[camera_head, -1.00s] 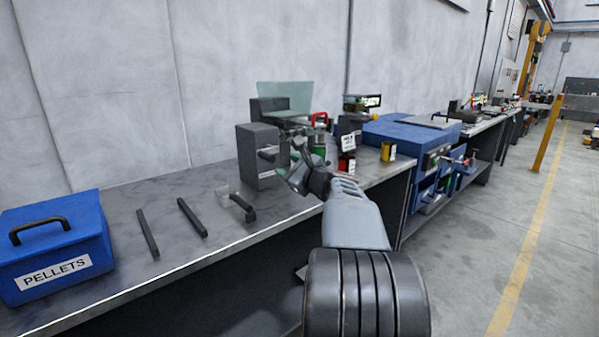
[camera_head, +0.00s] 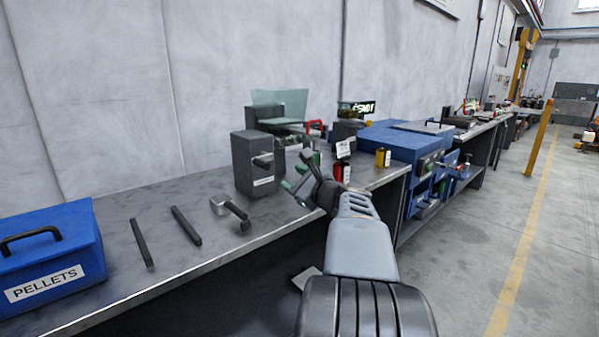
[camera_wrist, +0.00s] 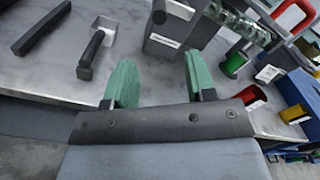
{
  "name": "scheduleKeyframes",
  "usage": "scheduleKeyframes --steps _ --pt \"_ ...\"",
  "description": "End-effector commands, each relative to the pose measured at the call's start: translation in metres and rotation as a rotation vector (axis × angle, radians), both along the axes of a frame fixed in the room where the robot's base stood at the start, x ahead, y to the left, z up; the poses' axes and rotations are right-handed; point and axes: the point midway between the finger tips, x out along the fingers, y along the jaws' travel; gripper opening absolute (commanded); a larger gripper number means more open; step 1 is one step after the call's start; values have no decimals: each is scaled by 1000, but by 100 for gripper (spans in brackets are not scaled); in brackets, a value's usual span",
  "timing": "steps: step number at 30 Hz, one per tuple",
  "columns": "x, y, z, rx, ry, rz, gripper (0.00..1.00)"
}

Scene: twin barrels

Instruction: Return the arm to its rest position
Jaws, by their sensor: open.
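My arm reaches forward from the bottom of the head view. My gripper (camera_head: 292,188) hangs near the front edge of the grey workbench (camera_head: 110,283), in front of a dark grey machine (camera_head: 250,165). In the wrist view its two green fingers (camera_wrist: 160,85) are spread apart with nothing between them. The bench top shows behind the gap. The gripper is apart from the machine.
A blue PELLETS box (camera_head: 50,250) stands at the left. Two dark bars (camera_head: 186,225) and a handled tool (camera_head: 233,212) lie on the bench. Red (camera_head: 338,172) and yellow (camera_head: 383,158) containers and a blue cabinet (camera_head: 400,140) are right. The floor right is clear.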

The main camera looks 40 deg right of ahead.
Motion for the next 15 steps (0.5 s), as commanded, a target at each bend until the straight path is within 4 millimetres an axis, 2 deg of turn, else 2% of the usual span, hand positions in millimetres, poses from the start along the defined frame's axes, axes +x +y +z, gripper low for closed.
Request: scheduleKeyframes --steps 8,10,13,14,15 --pt "0 1 0 -1 1 2 51" --pt "2 7 3 -18 15 17 51" --pt "9 36 8 -97 79 89 51" --pt "10 50 9 -138 109 124 51" --pt "12 72 11 -207 157 185 51"
